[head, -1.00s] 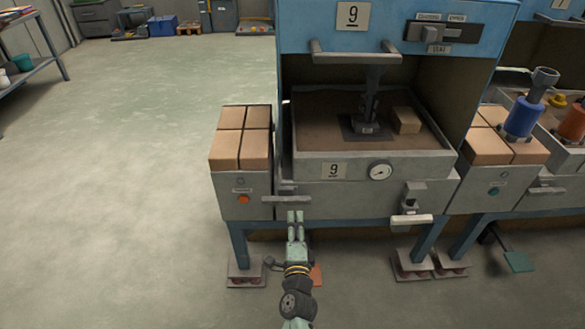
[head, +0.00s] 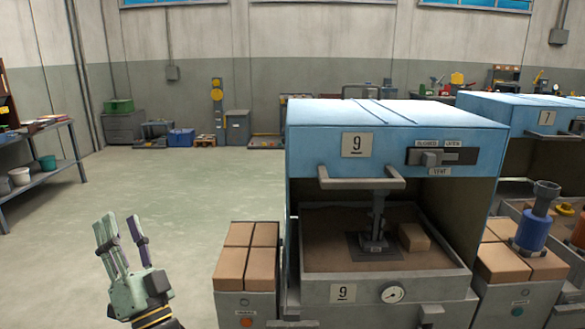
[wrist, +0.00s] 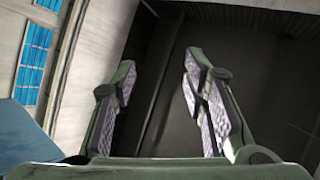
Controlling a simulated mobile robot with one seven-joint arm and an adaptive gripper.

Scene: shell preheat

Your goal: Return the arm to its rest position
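My gripper (head: 121,236) is raised at the lower left of the head view, its fingers pointing up. It stands left of the blue-hooded station number 9 (head: 400,125), over open floor in the picture and apart from everything. Its fingers are spread with nothing between them. The wrist view also shows the two finger pads (wrist: 160,95) apart and empty, against the dark ceiling. Most of my arm is below the head view's lower edge.
Stacked tan bricks (head: 247,262) stand beside the station, right of my gripper. A shelf table (head: 50,160) with buckets is at the far left. The floor (head: 160,190) between them is clear. The station's handle bar (head: 360,183) sticks out at the front.

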